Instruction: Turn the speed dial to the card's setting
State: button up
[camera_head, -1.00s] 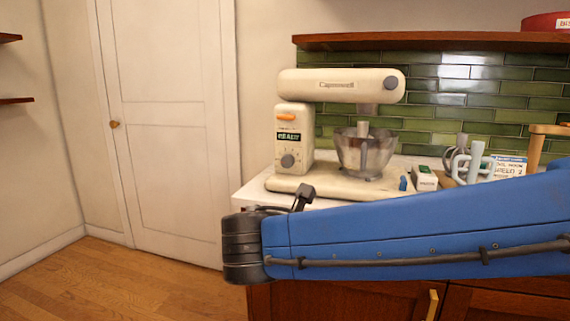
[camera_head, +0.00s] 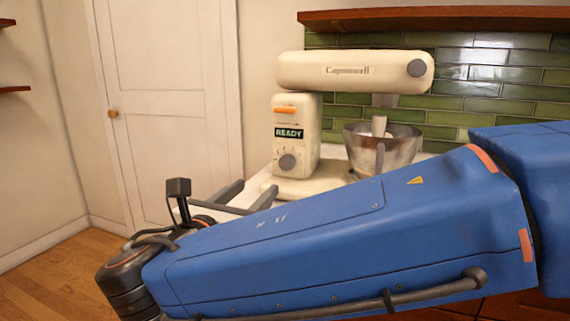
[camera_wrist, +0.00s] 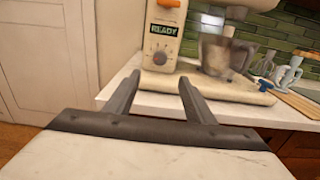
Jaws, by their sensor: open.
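The cream stand mixer (camera_head: 345,70) stands on the white counter. Its grey speed dial (camera_head: 287,162) is low on the front of the column, below a READY display (camera_head: 289,133). In the wrist view the dial (camera_wrist: 160,58) shows above and between my fingers, with marks around it. My gripper (camera_wrist: 152,78) is open and empty, with its two grey fingers apart and short of the dial. In the head view my gripper (camera_head: 246,192) is partly hidden by my blue arm. The card is hidden behind my arm in the head view now.
A metal bowl (camera_head: 400,148) sits under the mixer head. An orange lever (camera_head: 285,110) is above the display. In the wrist view several utensils (camera_wrist: 275,68) stand at the right of the counter. A white door (camera_head: 160,90) is at the left.

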aim_at(285, 163)
jog(key=x, duration=1.6)
jog(key=shift+w+d, duration=0.1)
jog(key=shift+w, duration=0.25)
jog(key=c, duration=1)
